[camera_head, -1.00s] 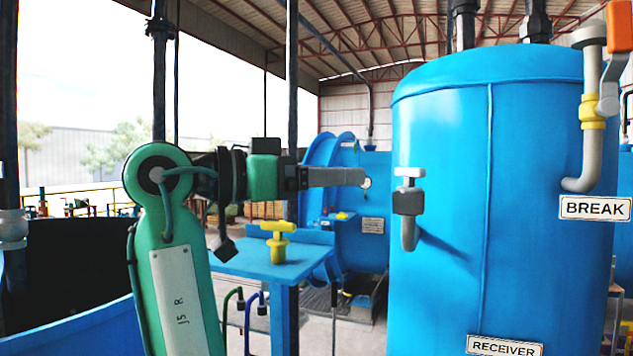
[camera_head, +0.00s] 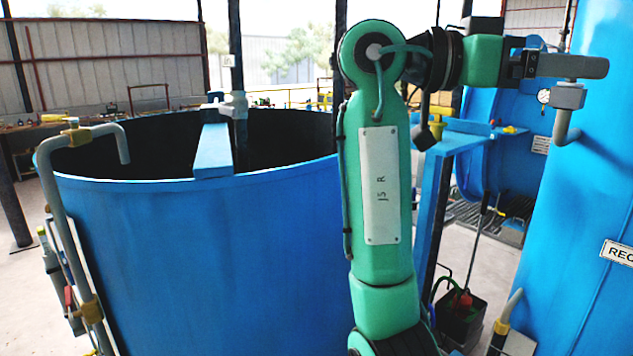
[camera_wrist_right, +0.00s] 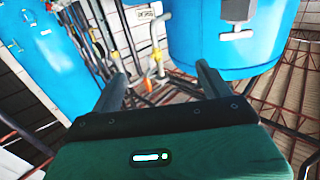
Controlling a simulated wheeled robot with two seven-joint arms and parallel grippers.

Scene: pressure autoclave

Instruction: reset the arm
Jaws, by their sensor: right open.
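My right arm, green with a "J5 R" plate, stands upright in the middle of the head view. Its right gripper (camera_head: 585,66) points right, its fingers seen from the side and overlapping the top of a grey tap (camera_head: 568,97) on the blue receiver tank (camera_head: 590,190). I cannot tell from this view whether they touch. In the right wrist view the gripper (camera_wrist_right: 160,75) is open with nothing held between its fingers. The grey tap with a pale T handle (camera_wrist_right: 236,34) shows there beyond and right of the fingers, apart from them. My left gripper is not in view.
A large open blue vat (camera_head: 210,260) fills the left, with a grey bent pipe (camera_head: 55,200) at its side. A dark crate (camera_head: 460,318) sits on the floor.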

